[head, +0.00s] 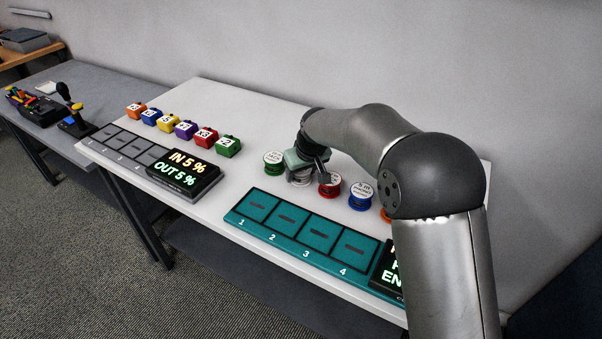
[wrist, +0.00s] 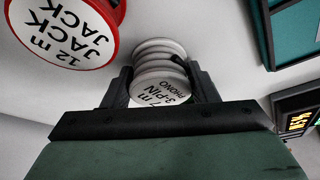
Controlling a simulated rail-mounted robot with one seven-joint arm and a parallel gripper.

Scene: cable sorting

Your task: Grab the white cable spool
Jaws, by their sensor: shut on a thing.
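The white cable spool (wrist: 160,84) is between the two dark fingers of my gripper (wrist: 163,88) in the wrist view. Its label reads 3-PIN and PHONO, partly cut off by my gripper body. My gripper is shut on it, one finger on each side. In the head view the white spool (head: 300,178) shows low under my gripper (head: 309,170), in the row of spools and partly hidden. I cannot tell whether it touches the table.
A red spool (head: 329,185) stands close beside the white one. A green spool (head: 273,163) is on its left and a blue spool (head: 361,196) farther right. A teal tray (head: 262,226) with numbered slots lies in front. Several coloured blocks (head: 186,130) stand left on the white table.

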